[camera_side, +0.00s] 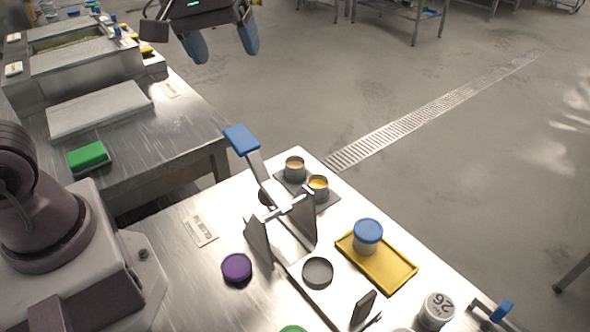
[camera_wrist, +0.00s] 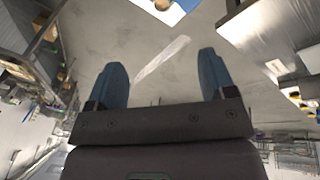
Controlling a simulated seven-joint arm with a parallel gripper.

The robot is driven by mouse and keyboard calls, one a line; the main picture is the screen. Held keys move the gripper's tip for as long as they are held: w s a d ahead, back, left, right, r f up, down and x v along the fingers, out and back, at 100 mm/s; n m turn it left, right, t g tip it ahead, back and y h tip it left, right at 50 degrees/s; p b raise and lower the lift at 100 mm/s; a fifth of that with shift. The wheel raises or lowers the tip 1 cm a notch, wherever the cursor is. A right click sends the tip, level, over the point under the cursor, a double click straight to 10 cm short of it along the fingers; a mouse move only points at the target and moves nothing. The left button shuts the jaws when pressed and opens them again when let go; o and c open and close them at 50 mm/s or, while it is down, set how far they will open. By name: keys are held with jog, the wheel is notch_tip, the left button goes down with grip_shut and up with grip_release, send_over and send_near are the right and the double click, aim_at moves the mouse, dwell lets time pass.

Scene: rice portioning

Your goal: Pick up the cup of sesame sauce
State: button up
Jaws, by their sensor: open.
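My gripper (camera_side: 222,44) is high at the top of the side view, its two blue fingers apart with nothing between them. It also shows open and empty in the wrist view (camera_wrist: 160,70). Two small metal cups stand near the far edge of the steel table: a rear cup (camera_side: 295,174) with pale tan contents and a front cup (camera_side: 318,193) with yellower contents. No label tells which holds the sesame sauce. A blue-lidded white cup (camera_side: 367,240) stands on a yellow tray (camera_side: 402,277).
A blue-ended handle (camera_side: 242,140) rises beside the small cups, near upright dark metal plates (camera_side: 304,222). Bare table shows around the purple lid.

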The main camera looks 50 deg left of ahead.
jog(key=w+f+n+g, duration=0.1)
jog(key=w+f+n, duration=0.3)
jog(key=w, duration=0.2)
jog(key=n+g, duration=0.3)
jog(key=n, duration=0.7)
send_over(298, 164)
jog(key=s+d, duration=0.1)
jog(key=d, duration=0.1)
notch_tip(298, 164, down, 16)
notch_tip(298, 164, down, 7)
jog(key=shift+s+a+r, duration=0.1)
jog(key=shift+s+a, duration=0.05)
jog(key=shift+f, duration=3)
jog(key=c, duration=1)
jog(key=shift+r, duration=0.25)
